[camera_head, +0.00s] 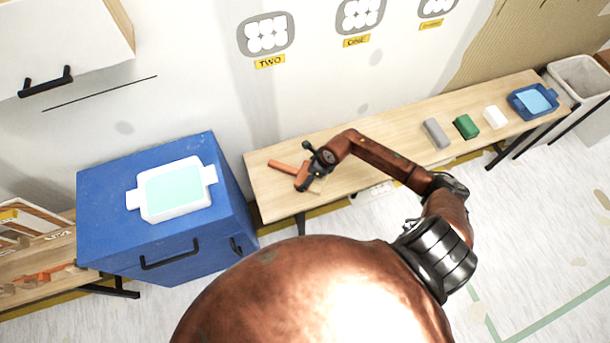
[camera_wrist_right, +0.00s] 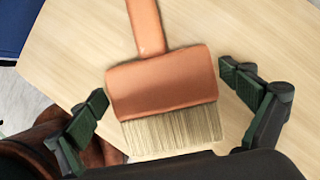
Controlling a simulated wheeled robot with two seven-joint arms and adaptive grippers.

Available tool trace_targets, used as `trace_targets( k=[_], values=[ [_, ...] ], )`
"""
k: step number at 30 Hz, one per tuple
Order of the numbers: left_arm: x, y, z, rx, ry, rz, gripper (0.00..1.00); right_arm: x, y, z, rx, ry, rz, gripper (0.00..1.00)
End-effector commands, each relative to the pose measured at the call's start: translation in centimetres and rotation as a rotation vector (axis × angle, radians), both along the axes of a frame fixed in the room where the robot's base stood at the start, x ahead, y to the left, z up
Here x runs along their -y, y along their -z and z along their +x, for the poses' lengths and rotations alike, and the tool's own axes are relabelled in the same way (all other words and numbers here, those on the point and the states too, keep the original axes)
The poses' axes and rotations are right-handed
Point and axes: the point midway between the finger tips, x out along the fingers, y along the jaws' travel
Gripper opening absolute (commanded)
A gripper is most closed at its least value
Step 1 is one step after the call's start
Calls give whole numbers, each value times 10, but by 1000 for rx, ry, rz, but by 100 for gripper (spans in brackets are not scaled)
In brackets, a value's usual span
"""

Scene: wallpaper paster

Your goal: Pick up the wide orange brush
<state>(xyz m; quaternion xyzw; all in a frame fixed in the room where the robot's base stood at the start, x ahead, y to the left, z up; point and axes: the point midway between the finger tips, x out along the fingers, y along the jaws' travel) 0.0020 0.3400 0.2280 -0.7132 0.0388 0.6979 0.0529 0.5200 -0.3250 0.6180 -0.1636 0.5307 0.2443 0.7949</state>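The wide orange brush (camera_wrist_right: 162,82) lies on the wooden bench. In the right wrist view its handle points up and away, and its pale bristles (camera_wrist_right: 172,132) point toward my wrist. My right gripper (camera_wrist_right: 175,100) is open, with one finger on each side of the brush and gaps between fingers and brush. In the head view the brush's orange handle (camera_head: 283,167) shows at the bench's left end, and my right gripper (camera_head: 312,170) is over its wide part, hiding some of it. My left gripper is not in view.
The long bench (camera_head: 375,185) carries a grey block (camera_head: 436,133), a green block (camera_head: 466,126), a white block (camera_head: 495,117) and a blue tray (camera_head: 533,101) toward its right end. A blue cabinet (camera_head: 105,225) with a white tray (camera_head: 205,196) stands left of the bench.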

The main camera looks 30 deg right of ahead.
Motion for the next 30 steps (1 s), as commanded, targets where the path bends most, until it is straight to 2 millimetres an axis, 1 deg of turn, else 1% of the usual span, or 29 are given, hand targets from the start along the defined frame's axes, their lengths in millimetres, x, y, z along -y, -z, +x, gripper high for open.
trace_targets(
  k=[1, 2, 16, 24, 28, 30],
  values=[
    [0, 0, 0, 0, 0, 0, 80, 0, 0, 0, 0, 0, 0, 92],
    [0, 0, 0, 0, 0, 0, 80, 0, 0, 0, 0, 0, 0, 90],
    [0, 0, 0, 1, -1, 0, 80, 0, 0, 0, 0, 0, 0, 57],
    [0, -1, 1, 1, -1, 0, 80, 0, -3, 0, 1, -1, 0, 56],
    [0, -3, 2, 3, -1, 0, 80, 0, -14, 1, 2, -2, -1, 56],
    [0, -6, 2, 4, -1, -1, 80, 1, -24, 1, 3, -2, -2, 56]
  ],
)
